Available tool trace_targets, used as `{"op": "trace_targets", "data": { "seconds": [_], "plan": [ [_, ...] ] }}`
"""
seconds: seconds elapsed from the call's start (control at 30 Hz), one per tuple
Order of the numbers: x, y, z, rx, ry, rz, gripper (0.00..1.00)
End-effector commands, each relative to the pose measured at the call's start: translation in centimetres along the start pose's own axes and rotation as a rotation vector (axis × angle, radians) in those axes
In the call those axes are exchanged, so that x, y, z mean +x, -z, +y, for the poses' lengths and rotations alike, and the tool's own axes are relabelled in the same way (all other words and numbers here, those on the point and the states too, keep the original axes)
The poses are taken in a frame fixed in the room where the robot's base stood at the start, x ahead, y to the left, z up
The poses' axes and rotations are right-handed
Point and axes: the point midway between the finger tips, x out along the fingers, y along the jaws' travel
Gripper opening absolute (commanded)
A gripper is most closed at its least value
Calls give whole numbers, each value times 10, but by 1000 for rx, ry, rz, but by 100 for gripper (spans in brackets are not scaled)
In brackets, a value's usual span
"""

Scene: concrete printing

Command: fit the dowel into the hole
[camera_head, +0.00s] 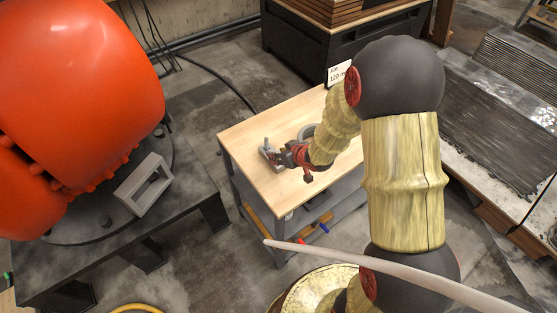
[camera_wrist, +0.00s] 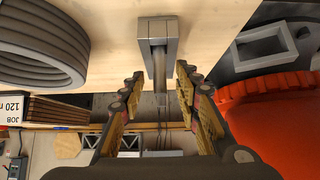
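My gripper (camera_head: 285,158) is low over the wooden tabletop, beside a small grey piece (camera_head: 267,148) near the table's left side. In the wrist view the two fingers (camera_wrist: 159,82) are spread, one on each side of a grey square-edged block (camera_wrist: 157,28). A narrow darker grey bar (camera_wrist: 160,72) runs from the block down between the fingers, with gaps on both sides. I cannot tell whether this bar is the dowel. No hole is clearly visible.
Thick grey rings (camera_wrist: 40,45) stand close to the gripper on the wooden table (camera_head: 252,133). A hollow grey frame (camera_head: 145,185) lies on the dark platform at left, near a large orange machine (camera_head: 75,90).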

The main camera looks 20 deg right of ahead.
Motion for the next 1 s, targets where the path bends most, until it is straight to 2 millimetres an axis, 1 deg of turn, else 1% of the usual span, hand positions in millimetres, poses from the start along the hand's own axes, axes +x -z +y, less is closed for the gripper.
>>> {"op": "trace_targets", "data": {
  "seconds": [0.07,0.57,1.0],
  "plan": [
    [0,0,0,0,0,0,29],
    [0,0,0,0,0,0,1],
    [0,0,0,-1,0,0,0]
  ]
}}
